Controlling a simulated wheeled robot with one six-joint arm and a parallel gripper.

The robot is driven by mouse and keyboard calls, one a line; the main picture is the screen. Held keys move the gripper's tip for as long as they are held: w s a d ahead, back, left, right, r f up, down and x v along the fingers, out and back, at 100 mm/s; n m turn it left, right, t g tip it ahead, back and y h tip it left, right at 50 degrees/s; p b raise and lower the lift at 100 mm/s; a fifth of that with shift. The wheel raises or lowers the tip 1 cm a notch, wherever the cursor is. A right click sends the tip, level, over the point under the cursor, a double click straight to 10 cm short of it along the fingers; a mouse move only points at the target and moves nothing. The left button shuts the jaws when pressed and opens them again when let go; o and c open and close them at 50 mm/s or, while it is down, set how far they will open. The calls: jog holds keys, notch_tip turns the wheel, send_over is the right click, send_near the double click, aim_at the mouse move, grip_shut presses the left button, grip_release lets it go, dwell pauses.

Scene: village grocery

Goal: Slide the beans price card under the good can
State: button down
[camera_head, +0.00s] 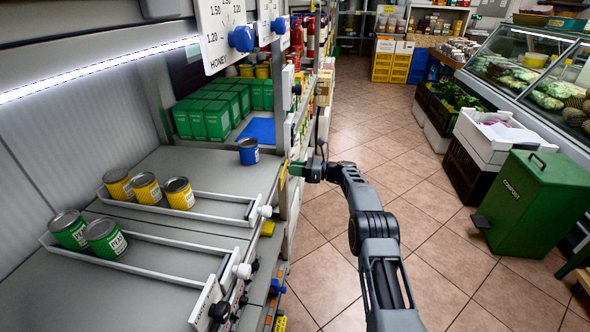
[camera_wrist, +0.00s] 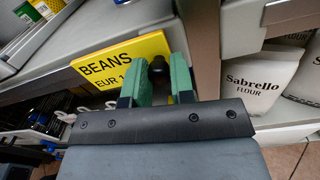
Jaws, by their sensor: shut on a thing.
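The yellow beans price card (camera_wrist: 120,62) stands at the shelf's front edge in the wrist view, lettered BEANS and EUR 1, its right part hidden by my fingers. In the head view it is a small yellow sliver (camera_head: 283,178). My gripper (camera_wrist: 165,82), with green fingers, is shut on the card at a dark knob. It also shows in the head view (camera_head: 308,170), beside the shelf edge.
A blue mat (camera_head: 258,130) lies behind the blue can, near stacked green boxes (camera_head: 208,116). Yellow cans (camera_head: 148,188) and green peas cans (camera_head: 104,239) stand in pull-out trays. Sabrello flour bags (camera_wrist: 262,82) stand beyond a post (camera_wrist: 208,45). The aisle floor (camera_head: 345,130) is clear.

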jog(key=shift+w+d+r+t, duration=0.25)
jog(key=shift+w+r+t, duration=0.1)
jog(key=shift+r, duration=0.1)
jog(key=c, duration=1)
grip_release()
jog(key=shift+w+d+f, duration=0.1)
jog(key=shift+w+f, duration=0.1)
jog(key=shift+w, duration=0.1)
jog(key=shift+f, duration=0.1)
jog(key=shift+s+a+f, duration=0.15)
jog(key=shift+a, duration=0.15)
jog(key=p+v, duration=0.1)
jog(key=v, duration=1.3)
jog(key=shift+p, duration=0.35)
